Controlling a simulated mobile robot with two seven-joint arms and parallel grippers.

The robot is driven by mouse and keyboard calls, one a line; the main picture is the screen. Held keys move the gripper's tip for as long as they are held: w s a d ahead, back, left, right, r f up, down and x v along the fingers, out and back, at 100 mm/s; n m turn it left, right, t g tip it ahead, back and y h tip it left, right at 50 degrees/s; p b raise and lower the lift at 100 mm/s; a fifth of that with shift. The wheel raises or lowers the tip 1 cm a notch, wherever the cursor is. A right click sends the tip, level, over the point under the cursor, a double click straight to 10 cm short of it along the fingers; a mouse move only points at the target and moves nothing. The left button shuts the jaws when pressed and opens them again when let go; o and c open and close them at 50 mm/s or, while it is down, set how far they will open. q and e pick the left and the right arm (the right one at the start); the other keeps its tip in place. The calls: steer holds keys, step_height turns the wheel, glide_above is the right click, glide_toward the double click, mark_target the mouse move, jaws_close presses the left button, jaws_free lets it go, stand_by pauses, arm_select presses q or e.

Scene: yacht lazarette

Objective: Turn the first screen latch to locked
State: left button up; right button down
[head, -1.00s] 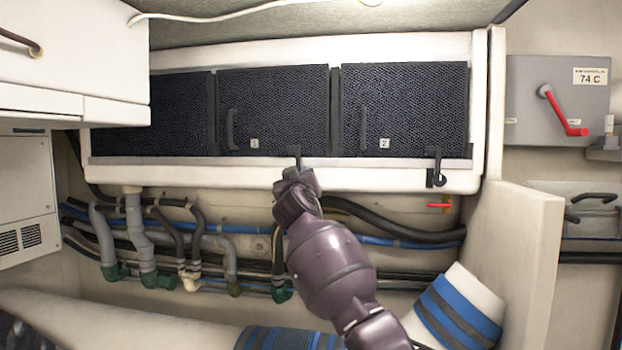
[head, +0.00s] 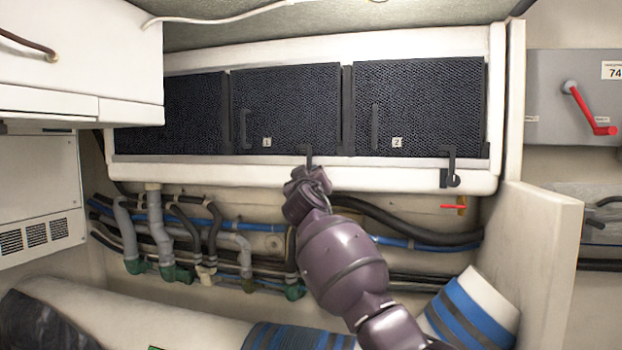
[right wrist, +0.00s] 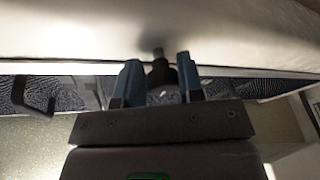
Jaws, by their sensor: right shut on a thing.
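The screen panel marked 1 (head: 285,105) is dark mesh in the white wall frame. Its latch (head: 309,151) is a small dark piece at the panel's lower right edge; its lower part is hidden behind my right gripper (head: 306,178). In the right wrist view the latch's dark knob (right wrist: 161,73) sits between the two blue-grey fingers of the right gripper (right wrist: 159,82), which is shut on it. My left gripper is in neither view.
A second screen panel (head: 420,105) marked 2 has its own dark latch (head: 449,170) to the right. Hoses and pipes (head: 215,235) run below the frame. A partition (head: 540,240) stands at the right, near a grey box with a red lever (head: 590,108).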

steer(key=shift+a+r, duration=0.15)
steer(key=shift+r, duration=0.15)
steer(key=c, duration=1.1)
jaws_free()
steer(key=o, duration=0.3)
steer(key=shift+a+f, duration=0.15)
steer(key=shift+a, duration=0.05)
steer(key=shift+d, duration=0.1)
steer(key=shift+d, duration=0.1)
steer(key=b+v, duration=0.1)
steer(key=v, duration=0.9)
steer(key=shift+s+b, duration=0.35)
steer(key=shift+s, duration=0.05)
steer(key=shift+f, duration=0.1)
